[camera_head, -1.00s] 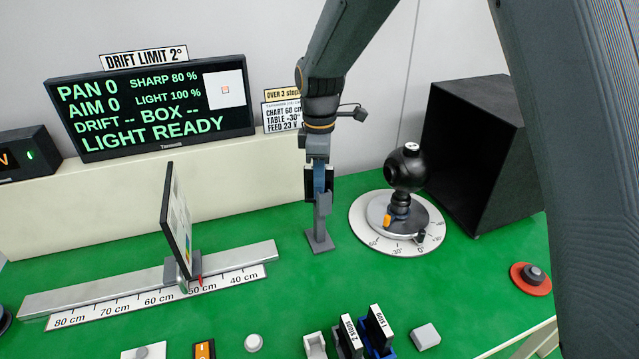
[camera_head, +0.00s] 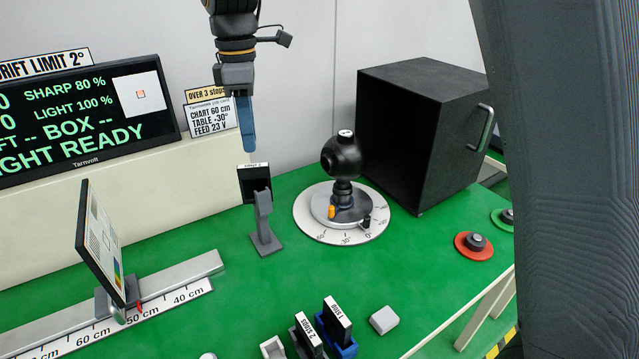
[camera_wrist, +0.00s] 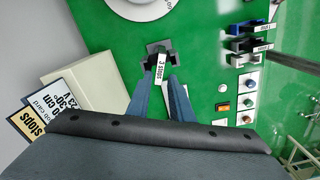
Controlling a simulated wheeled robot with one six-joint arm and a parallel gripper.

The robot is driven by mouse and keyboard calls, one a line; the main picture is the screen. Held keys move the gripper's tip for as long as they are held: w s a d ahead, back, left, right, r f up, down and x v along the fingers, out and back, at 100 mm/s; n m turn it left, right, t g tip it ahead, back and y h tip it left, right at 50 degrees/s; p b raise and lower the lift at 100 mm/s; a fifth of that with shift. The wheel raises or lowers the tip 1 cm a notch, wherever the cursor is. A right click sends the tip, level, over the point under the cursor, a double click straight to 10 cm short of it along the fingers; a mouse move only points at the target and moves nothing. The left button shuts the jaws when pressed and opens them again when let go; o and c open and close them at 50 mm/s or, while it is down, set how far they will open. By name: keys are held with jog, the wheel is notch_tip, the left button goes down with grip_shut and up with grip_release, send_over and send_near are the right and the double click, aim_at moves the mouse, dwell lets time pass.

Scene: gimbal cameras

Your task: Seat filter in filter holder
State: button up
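A dark square filter (camera_head: 252,184) with a white label strip on its top edge stands in the head of the grey filter holder (camera_head: 264,228), looking roughly upright. In the wrist view the label on the filter (camera_wrist: 159,68) reads "3 STOPS". My gripper (camera_head: 249,150) is above the filter with a gap between them. In the wrist view my gripper (camera_wrist: 161,78) shows two blue fingers apart, with nothing between them. How deep the filter sits in its slot cannot be told.
A black camera (camera_head: 343,157) stands on a round dial to the right, before an open black box (camera_head: 425,135). A test chart (camera_head: 100,240) stands on the ruler rail at left. Filters labelled "2 STOPS" (camera_head: 308,333) and "1 STOP" (camera_head: 337,318) stand in front.

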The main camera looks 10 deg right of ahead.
jog(key=s+d+f+m, duration=0.4)
jog(key=d+f+m, duration=0.1)
jog(key=d, duration=0.4)
jog(key=s+d+f+m, duration=0.4)
jog(key=d+f+m, duration=0.15)
jog(key=d, duration=0.35)
jog(key=s+d+f+m, duration=0.5)
jog(key=s+d+m, duration=0.3)
jog(key=s, duration=0.3)
jog(key=shift+d+t, duration=0.4)
jog(key=shift+d, duration=0.05)
jog(key=shift+f, duration=0.1)
